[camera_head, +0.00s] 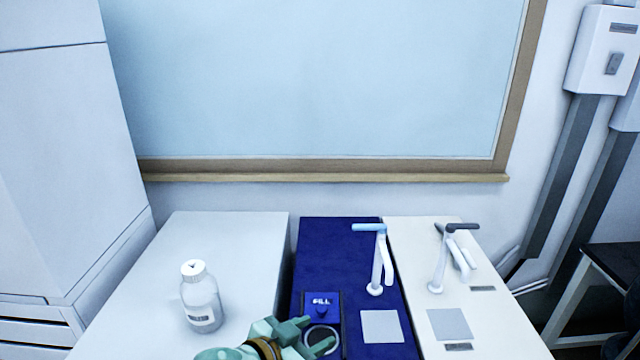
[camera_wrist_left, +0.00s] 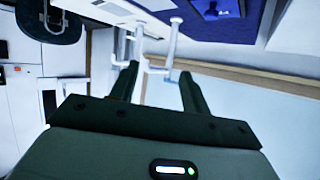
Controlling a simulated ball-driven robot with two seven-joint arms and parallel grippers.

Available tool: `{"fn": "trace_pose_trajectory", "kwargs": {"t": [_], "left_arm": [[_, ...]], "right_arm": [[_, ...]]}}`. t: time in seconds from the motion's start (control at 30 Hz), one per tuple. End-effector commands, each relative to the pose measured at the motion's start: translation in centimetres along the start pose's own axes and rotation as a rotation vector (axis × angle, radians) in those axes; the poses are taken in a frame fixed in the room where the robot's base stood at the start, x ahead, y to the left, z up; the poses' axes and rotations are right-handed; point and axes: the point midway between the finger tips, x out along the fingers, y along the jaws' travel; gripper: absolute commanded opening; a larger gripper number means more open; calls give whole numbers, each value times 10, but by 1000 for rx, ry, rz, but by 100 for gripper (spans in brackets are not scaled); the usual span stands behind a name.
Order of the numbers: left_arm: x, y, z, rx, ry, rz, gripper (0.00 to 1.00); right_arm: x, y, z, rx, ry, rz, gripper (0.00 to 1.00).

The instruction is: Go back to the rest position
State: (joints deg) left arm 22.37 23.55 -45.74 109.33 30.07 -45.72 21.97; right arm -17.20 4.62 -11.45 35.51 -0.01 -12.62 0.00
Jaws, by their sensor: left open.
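My left gripper (camera_head: 318,334) comes in at the bottom of the head view, low over the front of the blue surface. Its two green fingers are apart with nothing between them. In the left wrist view the same gripper (camera_wrist_left: 160,80) shows its fingers spread, with the white taps beyond them. My right gripper is in neither view.
A white-capped bottle (camera_head: 202,298) stands on the left grey table (camera_head: 235,250). The blue surface (camera_head: 325,250) holds a blue-handled tap (camera_head: 377,262), a grey pad (camera_head: 381,326) and a FILL box (camera_head: 321,305). A grey-handled tap (camera_head: 440,265) stands on the cream surface (camera_head: 500,325).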

Motion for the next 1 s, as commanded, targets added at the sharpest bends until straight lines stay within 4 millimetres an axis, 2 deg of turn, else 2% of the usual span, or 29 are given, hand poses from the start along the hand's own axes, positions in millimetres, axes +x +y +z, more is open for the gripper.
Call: {"fn": "trace_pose_trajectory", "kwargs": {"t": [0.03,0.1,0.17,0.3,0.4,0.6,0.73,0.77,0.8,1.0], "left_arm": [[-11,6,13,11,-24,-31,47],[-34,3,36,52,-89,-118,47],[-62,-6,60,88,-172,-213,47],[-131,-30,115,155,-404,-393,47],[-172,-40,144,183,-543,-470,47],[-246,-48,184,222,-786,-569,47],[-292,-50,202,245,-935,-614,47],[-292,-49,209,245,-952,-608,47],[-278,-47,223,234,-948,-584,47],[-235,-30,291,170,-952,-485,47]], "right_arm": [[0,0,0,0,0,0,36],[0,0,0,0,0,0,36],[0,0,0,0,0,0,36],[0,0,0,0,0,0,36],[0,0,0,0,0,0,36],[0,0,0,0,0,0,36],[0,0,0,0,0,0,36],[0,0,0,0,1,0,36],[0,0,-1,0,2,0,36],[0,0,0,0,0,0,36]]}}
